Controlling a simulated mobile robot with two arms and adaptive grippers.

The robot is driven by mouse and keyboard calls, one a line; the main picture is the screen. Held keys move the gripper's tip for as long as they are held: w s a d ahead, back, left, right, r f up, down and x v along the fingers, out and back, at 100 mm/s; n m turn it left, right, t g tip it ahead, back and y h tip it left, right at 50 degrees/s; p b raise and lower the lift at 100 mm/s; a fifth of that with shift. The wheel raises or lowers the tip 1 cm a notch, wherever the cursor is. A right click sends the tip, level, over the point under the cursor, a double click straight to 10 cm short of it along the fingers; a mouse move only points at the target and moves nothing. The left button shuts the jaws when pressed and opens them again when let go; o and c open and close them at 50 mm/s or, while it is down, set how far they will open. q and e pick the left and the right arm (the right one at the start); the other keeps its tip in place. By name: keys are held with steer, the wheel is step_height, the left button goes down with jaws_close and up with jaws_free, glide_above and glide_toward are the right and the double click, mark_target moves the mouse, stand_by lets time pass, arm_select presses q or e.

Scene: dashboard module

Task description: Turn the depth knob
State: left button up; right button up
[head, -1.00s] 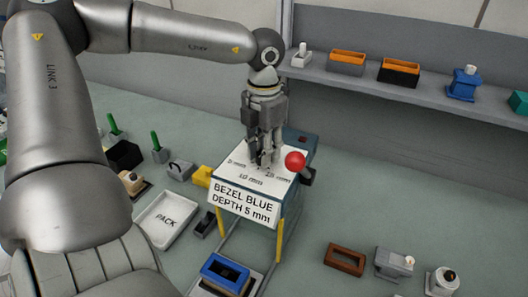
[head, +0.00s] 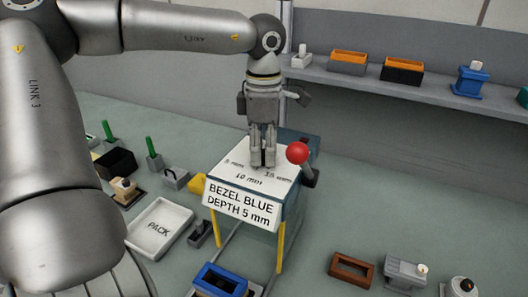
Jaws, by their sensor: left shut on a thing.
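The dashboard module (head: 222,176) is a box with a white top marked with depth labels in mm. Its front sign (head: 238,205) reads "BEZEL BLUE DEPTH 5 mm". My left gripper (head: 262,163) points straight down onto the middle of the white top, with its fingers shut on the depth knob. The fingers hide the knob, so its pointing direction cannot be seen. A red ball-ended lever (head: 297,153) stands at the right side of the box, close to the gripper but apart from it. My right gripper is not in view.
A white PACK tray (head: 160,228) lies left of the module. A blue bezel (head: 221,279) is in front, and a brown frame (head: 351,269) lies at right. A back shelf (head: 400,88) holds orange-topped and blue parts. Green-handled tools (head: 154,146) stand at left.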

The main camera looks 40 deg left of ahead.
mark_target(263, 153)
arm_select(q)
steer(key=shift+m, duration=0.5)
steer(key=shift+r, duration=0.1)
steer(key=o, duration=1)
step_height(263, 153, up, 12)
steer(key=shift+f, duration=0.1)
stand_by(0.6)
